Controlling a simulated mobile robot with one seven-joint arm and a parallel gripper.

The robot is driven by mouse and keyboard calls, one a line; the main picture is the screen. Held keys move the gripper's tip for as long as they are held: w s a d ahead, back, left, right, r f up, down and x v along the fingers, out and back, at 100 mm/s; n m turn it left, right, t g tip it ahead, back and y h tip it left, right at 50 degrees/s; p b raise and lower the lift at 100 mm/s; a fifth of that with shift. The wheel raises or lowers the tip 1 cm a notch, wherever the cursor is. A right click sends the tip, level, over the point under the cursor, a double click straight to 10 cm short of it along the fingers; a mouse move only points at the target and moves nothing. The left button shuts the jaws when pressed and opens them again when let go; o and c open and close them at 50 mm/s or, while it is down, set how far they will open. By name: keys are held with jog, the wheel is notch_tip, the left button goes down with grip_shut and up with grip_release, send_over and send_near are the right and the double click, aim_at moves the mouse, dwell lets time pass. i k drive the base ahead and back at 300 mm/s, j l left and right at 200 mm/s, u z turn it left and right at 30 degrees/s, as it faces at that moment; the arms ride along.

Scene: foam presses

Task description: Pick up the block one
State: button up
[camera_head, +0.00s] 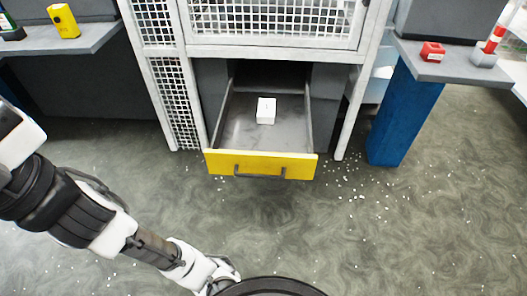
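A small white block (266,110) lies in the open drawer (235,127), a little right of the drawer's middle and toward its back. The drawer is grey inside with a yellow front (262,164) and a dark handle. My arm reaches in from the left edge and runs down to the bottom middle of the view, in front of the drawer and apart from it. My gripper's fingers cannot be made out at the bottom edge.
A white-framed press with mesh panels (177,100) stands around the drawer. Grey side tables stand left (60,37) and right (450,62), with a yellow item (64,21) and a red item (432,52). A blue leg (401,118) stands at right. White bits litter the open floor.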

aim_at(266, 110)
jog(key=i+l+u, duration=0.35)
jog(key=i+l, duration=0.15)
jog(key=l, duration=0.2)
jog(key=i+l+u, duration=0.4)
jog(key=l, duration=0.4)
jog(key=i+l+u, duration=0.2)
jog(key=l, duration=0.25)
jog(key=i+l+u, duration=0.15)
jog(key=l, duration=0.3)
jog(key=i+l+u, duration=0.2)
jog(key=l, duration=0.3)
jog(key=l+u, duration=0.2)
jog(key=l, duration=0.3)
